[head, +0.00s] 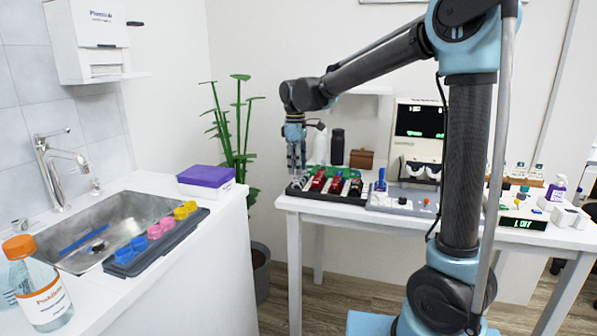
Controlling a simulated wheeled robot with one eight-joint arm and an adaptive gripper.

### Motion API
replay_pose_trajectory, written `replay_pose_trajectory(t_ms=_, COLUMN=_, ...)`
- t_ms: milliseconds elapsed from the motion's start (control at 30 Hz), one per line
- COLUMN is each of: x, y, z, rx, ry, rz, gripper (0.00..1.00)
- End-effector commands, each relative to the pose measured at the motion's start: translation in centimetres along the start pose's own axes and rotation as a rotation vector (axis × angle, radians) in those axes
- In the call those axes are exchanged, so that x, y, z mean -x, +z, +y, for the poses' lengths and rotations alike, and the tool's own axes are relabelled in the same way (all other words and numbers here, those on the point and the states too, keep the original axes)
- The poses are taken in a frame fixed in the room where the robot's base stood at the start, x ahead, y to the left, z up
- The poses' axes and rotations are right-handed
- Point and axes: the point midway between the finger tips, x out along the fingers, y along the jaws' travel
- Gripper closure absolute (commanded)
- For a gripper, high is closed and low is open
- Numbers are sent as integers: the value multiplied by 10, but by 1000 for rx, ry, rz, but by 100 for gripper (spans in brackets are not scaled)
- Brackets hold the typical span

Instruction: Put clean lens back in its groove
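My gripper (296,160) points down above the left end of a black tray (292,191) on the white table. The tray holds several red and dark lens pieces (318,180) side by side. A silvery-dark shape at the tray's left end lies just under my fingers. I cannot tell whether it is a lens, nor whether the fingers touch or hold it. The fingers look close together, but the gap between them is too small to read. Which lens is the clean one, and the grooves themselves, cannot be made out.
An eye-test device (418,140) and a grey control panel (402,200) stand right of the tray. A black bottle (337,147) and brown box (361,159) are behind it. At left, a sink (110,218) has a dark rack (160,244) of coloured cases beside it.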

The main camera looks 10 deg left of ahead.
Motion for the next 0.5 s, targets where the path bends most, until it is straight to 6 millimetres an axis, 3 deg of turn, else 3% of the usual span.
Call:
replay_pose_trajectory(t_ms=300, x=59, y=0, z=0, rx=1, ry=-1, rz=0, gripper=70)
replay_pose_trajectory(t_ms=500, x=86, y=0, z=0, rx=1, ry=-1, rz=0, gripper=70)
